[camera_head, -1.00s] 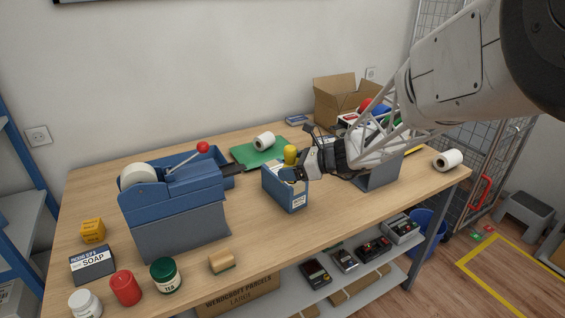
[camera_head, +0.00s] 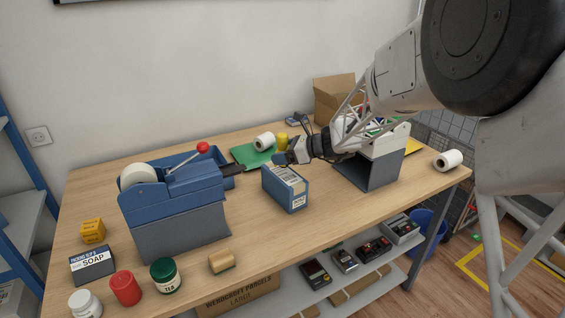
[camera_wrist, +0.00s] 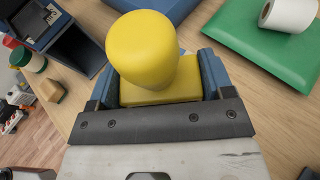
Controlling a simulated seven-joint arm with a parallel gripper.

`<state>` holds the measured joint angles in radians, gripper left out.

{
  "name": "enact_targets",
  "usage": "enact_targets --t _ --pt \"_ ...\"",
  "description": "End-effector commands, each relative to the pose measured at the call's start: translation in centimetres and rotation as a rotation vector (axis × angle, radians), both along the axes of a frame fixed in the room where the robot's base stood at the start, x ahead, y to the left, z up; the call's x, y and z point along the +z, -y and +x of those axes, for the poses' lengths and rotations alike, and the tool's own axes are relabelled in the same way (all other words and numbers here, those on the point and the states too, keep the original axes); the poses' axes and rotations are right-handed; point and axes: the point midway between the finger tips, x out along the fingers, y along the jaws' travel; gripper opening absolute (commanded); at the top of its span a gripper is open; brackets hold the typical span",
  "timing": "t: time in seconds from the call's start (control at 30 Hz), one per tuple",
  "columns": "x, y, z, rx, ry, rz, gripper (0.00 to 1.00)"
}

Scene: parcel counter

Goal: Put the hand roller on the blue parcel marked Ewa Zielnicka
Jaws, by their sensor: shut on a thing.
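My gripper (camera_head: 286,157) is shut on a yellow tool with a rounded knob (camera_wrist: 142,50) above a yellow block (camera_wrist: 160,92). The block sits between the two blue fingers in the wrist view. The tool's underside is hidden, so I cannot tell whether it is the hand roller. Its knob also shows in the head view (camera_head: 282,139). The name is too small to read. My gripper is above its far end, apart from it.
A blue tape dispenser (camera_head: 180,200) stands left. Behind is a green parcel (camera_head: 246,156) with a white roll (camera_head: 264,141). A grey-white bin (camera_head: 372,165) stands right. A wooden block (camera_head: 221,262) lies near the front edge.

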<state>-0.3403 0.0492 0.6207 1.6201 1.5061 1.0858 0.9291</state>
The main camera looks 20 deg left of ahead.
Motion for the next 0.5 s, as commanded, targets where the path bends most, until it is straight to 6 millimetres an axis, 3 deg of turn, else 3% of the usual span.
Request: enact_targets --t 0.23,0.5 --pt "-0.4 0.0 0.0 0.0 -0.001 0.0 0.47" --pt "-3.0 0.0 0.0 -0.001 -0.002 0.0 0.47"
